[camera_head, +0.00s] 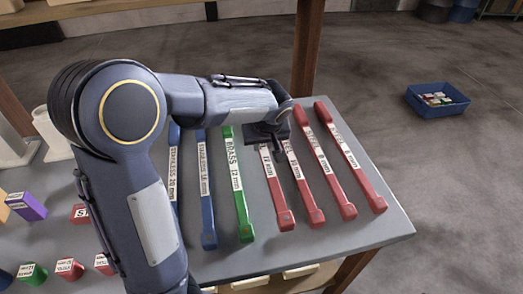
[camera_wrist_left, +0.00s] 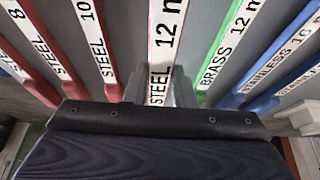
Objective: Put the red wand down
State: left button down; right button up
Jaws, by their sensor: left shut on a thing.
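The red wand labelled STEEL 12 mm (camera_head: 278,195) is in the row of wands on the grey table (camera_head: 335,242). My left gripper (camera_head: 268,138) is over its far part and hides that end. In the left wrist view the jaws (camera_wrist_left: 159,92) are shut on the wand, whose white label (camera_wrist_left: 163,45) runs up between them. The wand lies in line with its neighbours, on or just above the table; I cannot tell which. My right gripper is not in view.
A green BRASS 12 mm wand (camera_head: 238,190) lies to the left, with blue wands (camera_head: 206,195) beyond it. Several other red wands (camera_head: 330,175) lie close on the right. Small labelled blocks (camera_head: 70,268) stand at the left. A blue bin (camera_head: 437,112) is on the floor.

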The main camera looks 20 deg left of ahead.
aim_at(262, 152)
pick_arm(q)
jog(key=shift+w+a+f, duration=0.35)
jog(key=shift+w+f, duration=0.05)
jog(key=shift+f, duration=0.15)
jog(key=shift+s+d+x, duration=0.15)
jog(key=shift+x, duration=0.8)
jog(key=shift+s+d+x, duration=0.15)
jog(key=shift+x, duration=0.85)
jog(key=shift+f, duration=0.15)
jog(key=shift+f, duration=0.15)
jog(key=c, duration=1.6)
grip_release()
jog(key=shift+c, duration=0.2)
jog(key=o, duration=0.4)
jog(key=shift+o, duration=0.2)
